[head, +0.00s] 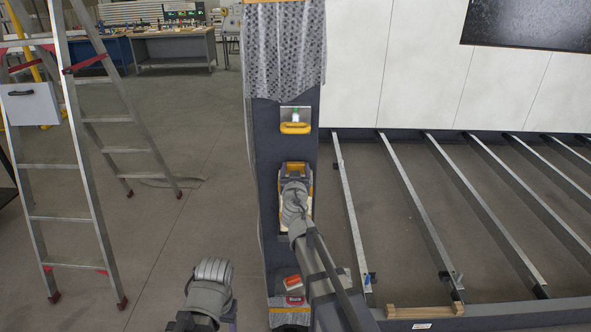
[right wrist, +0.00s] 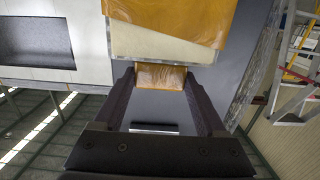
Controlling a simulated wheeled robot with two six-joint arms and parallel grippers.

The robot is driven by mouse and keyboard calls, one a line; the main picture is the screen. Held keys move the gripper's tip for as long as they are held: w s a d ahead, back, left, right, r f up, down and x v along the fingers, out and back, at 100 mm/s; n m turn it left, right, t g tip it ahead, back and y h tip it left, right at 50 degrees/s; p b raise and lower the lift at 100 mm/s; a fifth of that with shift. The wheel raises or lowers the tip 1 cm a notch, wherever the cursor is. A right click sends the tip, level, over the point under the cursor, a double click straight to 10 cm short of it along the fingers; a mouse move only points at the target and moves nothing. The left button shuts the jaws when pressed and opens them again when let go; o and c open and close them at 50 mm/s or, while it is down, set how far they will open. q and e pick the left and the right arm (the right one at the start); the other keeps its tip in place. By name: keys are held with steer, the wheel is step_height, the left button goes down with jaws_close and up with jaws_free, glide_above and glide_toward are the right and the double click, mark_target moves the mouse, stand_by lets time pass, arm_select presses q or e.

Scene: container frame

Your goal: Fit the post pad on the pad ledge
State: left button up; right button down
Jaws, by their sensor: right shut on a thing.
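My right gripper (head: 294,180) is in front of the dark post, its fingers largely hidden by my wrist in the head view. In the right wrist view its two dark fingers (right wrist: 163,82) are shut on an amber tab below a cream pad with a yellow cover (right wrist: 170,42). This looks like the post pad; its yellow edge (head: 308,172) shows around the gripper in the head view. Above it on the post is a metal plate with a yellow lip and a green piece (head: 295,127), possibly the pad ledge. Whether the pad touches the post is unclear.
The post (head: 265,150) has grey wrapping (head: 285,45) on its upper part. A red-and-white item (head: 292,282) is low on it. A stepladder (head: 75,150) stands left. Metal floor rails (head: 420,215) lie right, before white wall panels (head: 420,70). Open floor lies left.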

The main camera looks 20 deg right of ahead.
steer(key=shift+f, duration=0.15)
steer(key=shift+f+b, duration=0.8)
steer(key=shift+b, duration=0.15)
steer(key=shift+f, duration=0.25)
steer(key=shift+f+b, duration=0.7)
steer(key=shift+b, duration=0.25)
jaws_free()
steer(key=v, duration=0.7)
steer(key=shift+s, duration=0.4)
